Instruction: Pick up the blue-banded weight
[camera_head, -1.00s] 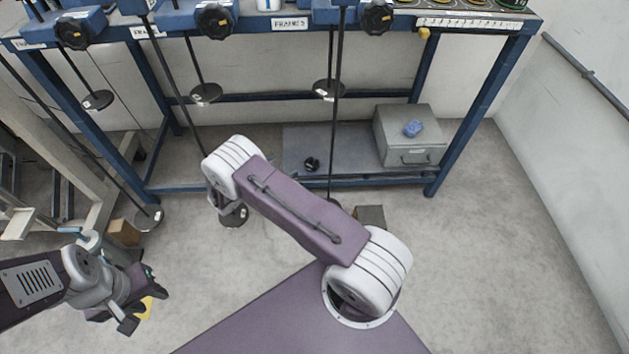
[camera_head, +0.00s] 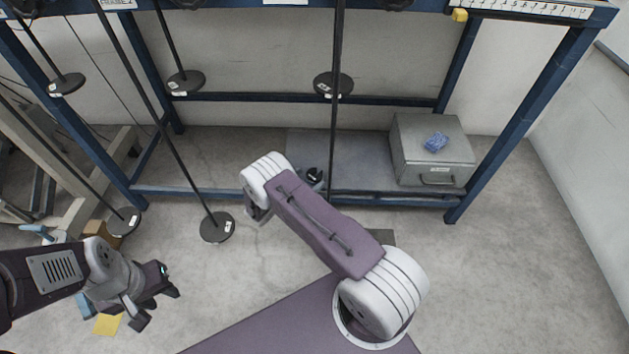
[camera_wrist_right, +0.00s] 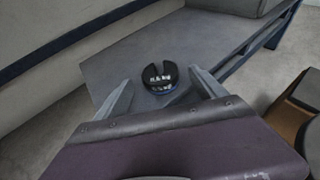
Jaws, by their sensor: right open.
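The blue-banded weight (camera_wrist_right: 160,77) is a small black slotted disc with white lettering and a blue band low on its side. It sits on the grey lower shelf (camera_wrist_right: 122,65) in the right wrist view. In the head view the weight (camera_head: 315,174) is partly hidden behind my right arm. My right gripper (camera_wrist_right: 160,87) is open and empty, with the weight seen between its two fingers; whether they touch it I cannot tell. In the head view its fingers are mostly hidden by my wrist. My left gripper (camera_head: 158,306) is open and empty over the floor at lower left.
A grey metal box (camera_head: 430,160) with a crumpled blue cloth (camera_head: 436,142) stands on the shelf's right. Several rods with black discs (camera_head: 216,228) hang from the blue frame (camera_head: 536,115). A yellow item (camera_head: 108,324) lies below my left gripper.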

